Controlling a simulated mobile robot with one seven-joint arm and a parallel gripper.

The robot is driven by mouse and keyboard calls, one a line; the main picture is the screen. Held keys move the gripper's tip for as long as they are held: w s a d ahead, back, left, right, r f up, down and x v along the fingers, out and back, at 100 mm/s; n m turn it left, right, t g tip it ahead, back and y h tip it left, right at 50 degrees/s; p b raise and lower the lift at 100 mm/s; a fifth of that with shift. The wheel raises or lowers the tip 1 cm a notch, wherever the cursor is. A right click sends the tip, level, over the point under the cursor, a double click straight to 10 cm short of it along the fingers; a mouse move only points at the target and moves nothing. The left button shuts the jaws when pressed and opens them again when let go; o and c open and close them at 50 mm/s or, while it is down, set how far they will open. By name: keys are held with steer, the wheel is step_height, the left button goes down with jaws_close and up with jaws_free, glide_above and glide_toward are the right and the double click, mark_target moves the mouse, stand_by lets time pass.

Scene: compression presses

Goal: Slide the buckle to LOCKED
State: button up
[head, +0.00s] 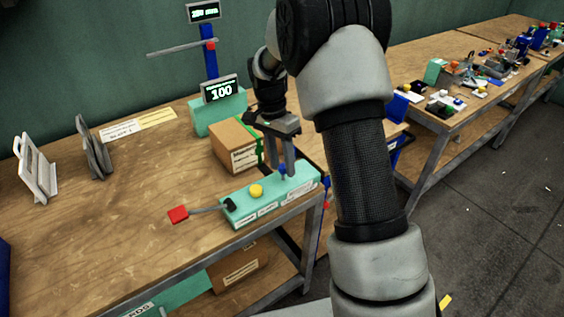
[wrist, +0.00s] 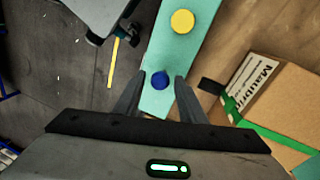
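No part is clearly readable as the buckle. A green strap (wrist: 268,132) runs around a cardboard box (wrist: 290,92), and a small black piece (wrist: 210,87) sits by the strap; I cannot tell whether it is the buckle or its position. In the head view the strap (head: 258,145) is on the box (head: 232,146) behind my gripper (head: 283,172). My gripper points down over the right end of a teal panel (head: 270,204). In the wrist view my gripper (wrist: 160,79) is open, its fingers on either side of a blue knob (wrist: 161,80), with gaps visible.
The panel carries a yellow button (head: 256,190) and a red-ended lever (head: 178,214) at its left. A teal display stand reading 100 (head: 221,90) is behind the box. Grey and white brackets (head: 36,170) stand far left. The bench's left middle is clear.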

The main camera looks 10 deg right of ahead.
mark_target(297, 171)
jaws_close()
steer(key=shift+w+d+p, duration=0.25)
steer(key=shift+w+d, duration=0.1)
steer(key=shift+d, duration=0.5)
steer(key=shift+w+d+p, duration=0.3)
steer(key=shift+w+d, duration=0.05)
steer(key=shift+d, duration=0.5)
steer(key=shift+w+d+p, duration=0.25)
steer(key=shift+w+d, duration=0.1)
steer(key=shift+d, duration=0.5)
steer(key=shift+o, duration=1.3)
jaws_free()
steer(key=shift+d, duration=0.1)
steer(key=shift+r, duration=0.3)
step_height(297, 171, up, 17)
steer(key=w+a+p, duration=0.2)
steer(key=shift+w+f, duration=0.2)
steer(key=shift+w, duration=0.2)
